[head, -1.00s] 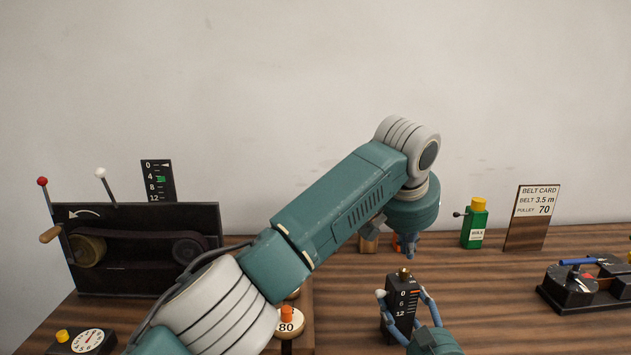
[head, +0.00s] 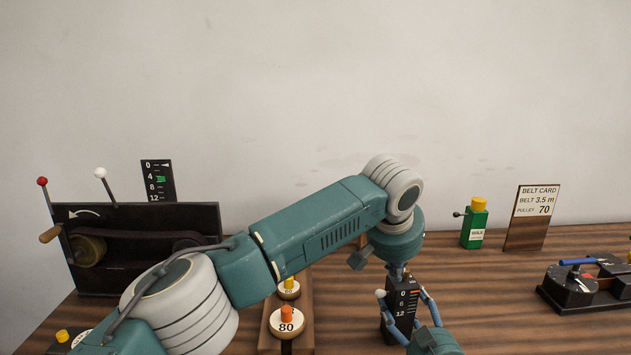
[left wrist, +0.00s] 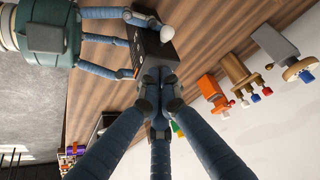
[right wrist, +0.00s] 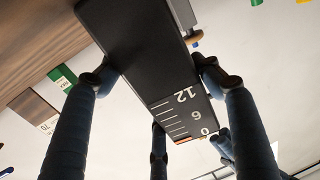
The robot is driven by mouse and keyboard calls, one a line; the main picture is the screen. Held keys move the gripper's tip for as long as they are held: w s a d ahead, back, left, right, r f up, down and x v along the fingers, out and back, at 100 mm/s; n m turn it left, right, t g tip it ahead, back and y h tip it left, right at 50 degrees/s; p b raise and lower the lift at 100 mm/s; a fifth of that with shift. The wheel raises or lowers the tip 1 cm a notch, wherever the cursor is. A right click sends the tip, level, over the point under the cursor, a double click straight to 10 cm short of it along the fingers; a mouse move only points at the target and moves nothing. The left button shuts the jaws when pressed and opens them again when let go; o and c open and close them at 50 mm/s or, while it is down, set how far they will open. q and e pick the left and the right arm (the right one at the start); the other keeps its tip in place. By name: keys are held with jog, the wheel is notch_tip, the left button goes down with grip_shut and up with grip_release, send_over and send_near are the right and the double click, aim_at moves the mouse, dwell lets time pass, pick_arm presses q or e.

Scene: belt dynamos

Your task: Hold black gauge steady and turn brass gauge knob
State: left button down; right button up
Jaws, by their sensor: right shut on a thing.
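The black gauge (head: 398,318), with a white scale marked 0, 6, 12 and an orange-red mark near 0, stands upright on the table. My right gripper (head: 402,301) is shut on the gauge's body from the front. In the right wrist view the gauge (right wrist: 130,45) lies between its blue fingers. My left gripper (head: 398,271) points down at the gauge's top. In the left wrist view its fingertips (left wrist: 159,98) are close together at the top end of the gauge (left wrist: 149,57). The brass knob is hidden behind them, so I cannot tell whether they grip it.
A belt machine (head: 140,224) stands at the left. Pulleys marked 80 (head: 287,328) and another behind sit on a wooden board. A green wax bottle (head: 474,229), the belt card (head: 532,216) and a black device (head: 570,291) are at the right. Bare table lies between gauge and device.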

pick_arm(q)
jog(key=shift+f, duration=0.25)
jog(key=shift+w+d, duration=0.3)
jog(key=shift+w, duration=0.05)
pick_arm(e)
jog(key=shift+a, duration=0.1)
dwell(0.5)
pick_arm(q)
jog(key=shift+s+d, duration=0.15)
pick_arm(e)
jog(key=shift+s, duration=0.1)
pick_arm(q)
jog(key=shift+s+d+f, duration=0.15)
jog(key=shift+s+d, duration=0.2)
jog(key=shift+d, duration=0.2)
pick_arm(e)
jog(key=shift+a, duration=0.1)
jog(key=shift+r, duration=0.1)
pick_arm(q)
jog(key=shift+s, duration=0.3)
jog(key=shift+a+r, duration=0.15)
jog(key=shift+r, duration=0.25)
jog(key=shift+w+a+r, duration=0.1)
jog(key=shift+r, duration=2.7)
pick_arm(e)
jog(key=shift+d, duration=0.25)
